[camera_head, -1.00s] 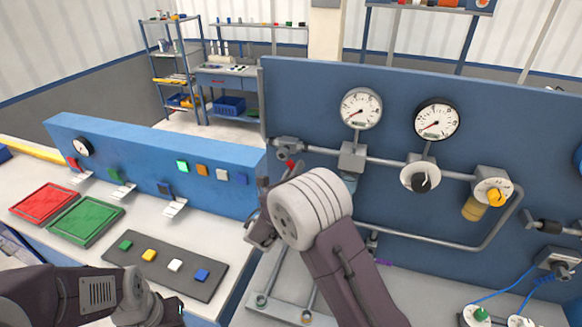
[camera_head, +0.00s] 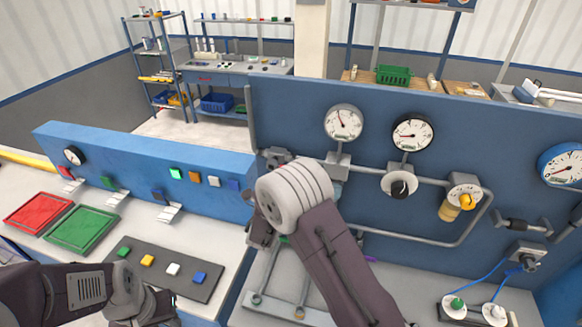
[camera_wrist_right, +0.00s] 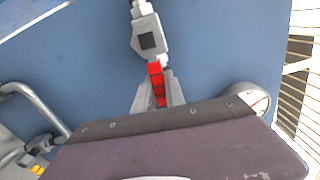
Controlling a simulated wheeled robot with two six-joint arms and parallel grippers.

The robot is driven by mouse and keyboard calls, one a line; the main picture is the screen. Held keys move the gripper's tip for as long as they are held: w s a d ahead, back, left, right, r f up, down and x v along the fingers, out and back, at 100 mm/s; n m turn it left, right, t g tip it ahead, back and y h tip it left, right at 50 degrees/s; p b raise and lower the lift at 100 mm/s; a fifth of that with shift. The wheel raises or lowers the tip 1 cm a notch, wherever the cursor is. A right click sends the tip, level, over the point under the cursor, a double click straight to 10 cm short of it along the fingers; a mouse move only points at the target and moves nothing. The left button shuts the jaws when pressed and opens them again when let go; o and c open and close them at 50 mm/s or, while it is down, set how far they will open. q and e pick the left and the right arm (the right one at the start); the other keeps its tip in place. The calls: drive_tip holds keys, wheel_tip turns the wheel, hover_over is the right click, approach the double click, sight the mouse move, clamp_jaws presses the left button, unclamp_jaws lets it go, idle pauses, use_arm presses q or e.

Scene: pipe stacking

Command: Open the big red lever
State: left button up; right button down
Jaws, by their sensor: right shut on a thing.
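The red lever (camera_wrist_right: 156,84) sticks out from a grey valve body (camera_wrist_right: 149,38) on the blue panel in the right wrist view. My right gripper (camera_wrist_right: 158,98) is shut on the lever, with one grey finger on each side of it. In the head view, the grey valve (camera_head: 277,156) shows at the panel's left end, and my right wrist hides the lever and most of the gripper. My left gripper (camera_head: 162,306) is low at the left, away from the panel; its fingers are too unclear to judge.
Gauges (camera_head: 343,122) and pipes (camera_head: 408,238) are mounted on the blue panel right of my right wrist. A console with buttons (camera_head: 175,173), red (camera_head: 38,213) and green (camera_head: 82,229) trays, and a dark button strip (camera_head: 200,289) lie left.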

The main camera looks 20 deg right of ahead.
drive_tip(key=shift+r+n+p, duration=0.25)
drive_tip(key=shift+n+p, duration=0.1)
drive_tip(key=shift+n, duration=0.15)
drive_tip(key=c, duration=1.4)
unclamp_jaws()
drive_tip(key=shift+a, duration=0.25)
